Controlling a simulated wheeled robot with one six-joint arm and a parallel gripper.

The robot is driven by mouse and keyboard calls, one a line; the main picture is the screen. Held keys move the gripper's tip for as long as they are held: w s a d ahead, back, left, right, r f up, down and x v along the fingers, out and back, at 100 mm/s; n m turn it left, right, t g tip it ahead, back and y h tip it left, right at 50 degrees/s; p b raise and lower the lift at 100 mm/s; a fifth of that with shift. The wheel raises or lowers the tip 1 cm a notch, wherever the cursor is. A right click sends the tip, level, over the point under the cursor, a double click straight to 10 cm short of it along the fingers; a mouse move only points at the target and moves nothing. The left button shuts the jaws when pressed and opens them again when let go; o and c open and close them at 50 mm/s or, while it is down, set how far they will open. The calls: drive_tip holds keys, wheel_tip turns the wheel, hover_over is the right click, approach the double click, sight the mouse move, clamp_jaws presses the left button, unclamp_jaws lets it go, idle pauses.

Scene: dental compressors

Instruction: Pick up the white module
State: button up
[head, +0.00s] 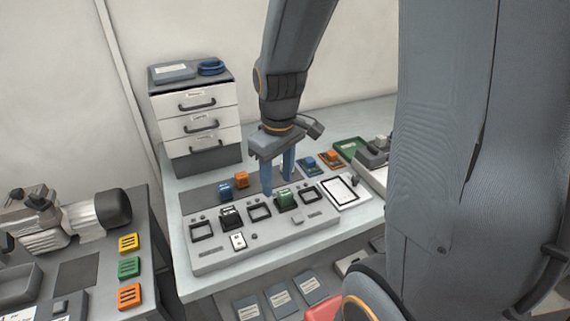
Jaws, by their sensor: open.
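No block that is plainly a white module stands out in the head view. A small white piece with dark marks (237,241) lies on the front left of the grey panel (210,262); I cannot tell whether it is a module or a switch plate. My gripper (278,186) points down over the back of the panel, its two blue fingers apart with nothing seen between them. It is behind and to the right of the white piece. A green module (287,200) sits in the panel close to the fingers, and a black module (231,218) sits left of them.
A blue module (225,193) and an orange module (241,180) stand behind the panel. A white framed pad (340,191) lies right of it, near a green tray (350,146). A drawer unit (198,125) stands at the back left. My arm hides the right side.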

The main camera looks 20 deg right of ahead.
drive_tip(key=w+d+n, duration=0.3)
drive_tip(key=w+n, duration=0.1)
drive_tip(key=w, duration=0.1)
drive_tip(key=w+d+n, duration=0.3)
drive_tip(key=w+n, duration=0.2)
drive_tip(key=w+d+f+n+g+p, duration=0.1)
drive_tip(key=w+d+n, duration=0.2)
drive_tip(key=w+n, duration=0.1)
drive_tip(key=shift+w+d+f, duration=0.1)
drive_tip(key=shift+w+d, duration=0.3)
drive_tip(key=shift+w, duration=0.25)
drive_tip(key=shift+w+d+f+n+p, duration=0.1)
drive_tip(key=shift+f+n+p, duration=0.25)
drive_tip(key=shift+f, duration=0.25)
drive_tip(key=shift+f+p, duration=1.45)
drive_tip(key=shift+f, duration=1.85)
clamp_jaws()
drive_tip(key=shift+r, duration=0.15)
